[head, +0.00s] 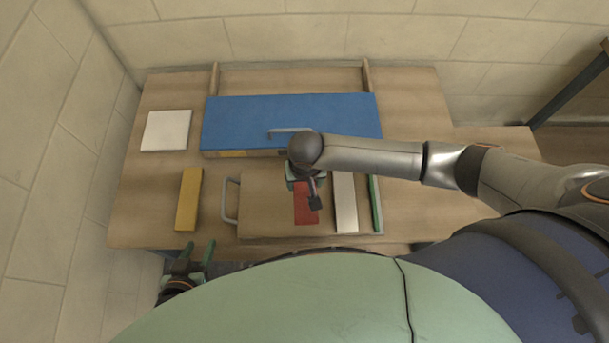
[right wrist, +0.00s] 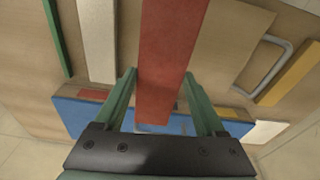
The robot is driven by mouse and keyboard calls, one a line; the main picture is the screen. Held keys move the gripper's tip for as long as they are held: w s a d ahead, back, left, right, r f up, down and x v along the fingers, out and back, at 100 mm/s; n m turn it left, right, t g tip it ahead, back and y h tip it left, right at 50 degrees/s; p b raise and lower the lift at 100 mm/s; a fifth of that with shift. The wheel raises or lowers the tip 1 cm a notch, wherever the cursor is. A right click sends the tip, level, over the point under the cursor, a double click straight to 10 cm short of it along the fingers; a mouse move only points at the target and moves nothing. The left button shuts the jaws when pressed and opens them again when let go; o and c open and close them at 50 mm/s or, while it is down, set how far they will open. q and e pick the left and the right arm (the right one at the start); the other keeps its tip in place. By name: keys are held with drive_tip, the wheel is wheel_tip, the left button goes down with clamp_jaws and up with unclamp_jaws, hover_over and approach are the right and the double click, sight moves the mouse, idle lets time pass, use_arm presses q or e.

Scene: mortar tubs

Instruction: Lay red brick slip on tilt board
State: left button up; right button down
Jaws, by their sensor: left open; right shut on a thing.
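The red brick slip (head: 306,207) is held in my right gripper (head: 314,192), over the tan board (head: 268,205). In the right wrist view the slip (right wrist: 172,50) runs lengthwise between the two green fingers (right wrist: 160,100), with the tan board (right wrist: 232,45) behind it. I cannot tell whether the slip touches the board. A blue panel (head: 245,120) with a handle lies behind. I cannot tell for sure which of the two is the tilt board. My left gripper (head: 197,262) is open and empty, off the table's front edge.
A yellow slip (head: 188,200) lies left of the tan board's metal handle (head: 229,201). A white slip (head: 345,203) and a thin green strip (head: 376,205) lie to the right. A white tile (head: 166,130) sits at the back left. The table's right part (head: 415,105) is bare.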

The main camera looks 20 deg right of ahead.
wheel_tip(320, 180, down, 5)
drive_tip(key=b, duration=0.4)
drive_tip(key=shift+r+b, duration=0.2)
drive_tip(key=shift+b, duration=0.1)
drive_tip(key=shift+f, duration=0.8)
drive_tip(key=shift+f+b, duration=0.35)
drive_tip(key=shift+f, duration=0.5)
drive_tip(key=shift+w+f, duration=0.1)
drive_tip(key=shift+f, duration=0.4)
unclamp_jaws()
drive_tip(key=r, duration=0.4)
drive_tip(key=s+r+p, duration=0.1)
drive_tip(key=r, duration=0.3)
drive_tip(key=r+p, duration=0.1)
drive_tip(key=r, duration=0.3)
drive_tip(key=shift+s+a+r, duration=0.15)
drive_tip(key=shift+s+r, duration=0.1)
drive_tip(key=shift+s, duration=0.05)
